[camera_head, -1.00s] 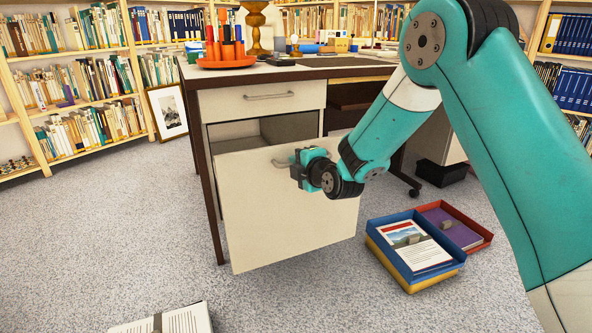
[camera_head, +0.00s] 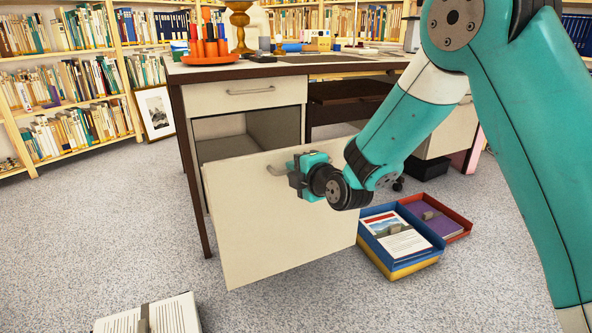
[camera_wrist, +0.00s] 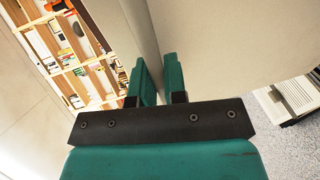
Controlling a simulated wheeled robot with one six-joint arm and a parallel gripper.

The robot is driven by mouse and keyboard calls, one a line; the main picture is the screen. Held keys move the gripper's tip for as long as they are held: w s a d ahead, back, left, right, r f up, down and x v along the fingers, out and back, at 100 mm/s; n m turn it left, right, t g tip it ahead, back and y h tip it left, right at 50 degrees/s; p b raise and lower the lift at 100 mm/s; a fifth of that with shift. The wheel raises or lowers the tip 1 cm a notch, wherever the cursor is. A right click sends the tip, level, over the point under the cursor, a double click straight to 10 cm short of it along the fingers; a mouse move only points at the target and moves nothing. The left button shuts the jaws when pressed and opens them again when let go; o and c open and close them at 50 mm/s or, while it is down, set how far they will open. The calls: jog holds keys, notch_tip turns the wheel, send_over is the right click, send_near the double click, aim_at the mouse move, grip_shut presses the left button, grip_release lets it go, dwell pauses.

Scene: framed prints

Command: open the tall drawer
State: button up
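The tall drawer (camera_head: 280,235) is the large cream front low in the desk's left pedestal. It stands well out from the desk, and the pedestal's inside shows behind its top edge. Its metal handle (camera_head: 273,170) is near the top of the front. My gripper (camera_head: 297,177) is at the handle, with its fingers closed around the right part of the bar. In the wrist view the two teal fingers (camera_wrist: 160,80) are close together beside the pale drawer front (camera_wrist: 225,40); the bar between them is mostly hidden.
A shut upper drawer (camera_head: 245,94) sits above. A blue and yellow tray (camera_head: 405,265) and a red tray (camera_head: 460,226) lie on the floor right of the drawer. An open book (camera_head: 170,315) lies at the front left. Carpet in front of the drawer is clear.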

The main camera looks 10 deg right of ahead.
jog(key=o, duration=0.4)
jog(key=shift+o, duration=0.2)
jog(key=b+v, duration=1.1)
jog(key=v, duration=0.6)
jog(key=shift+s, duration=0.2)
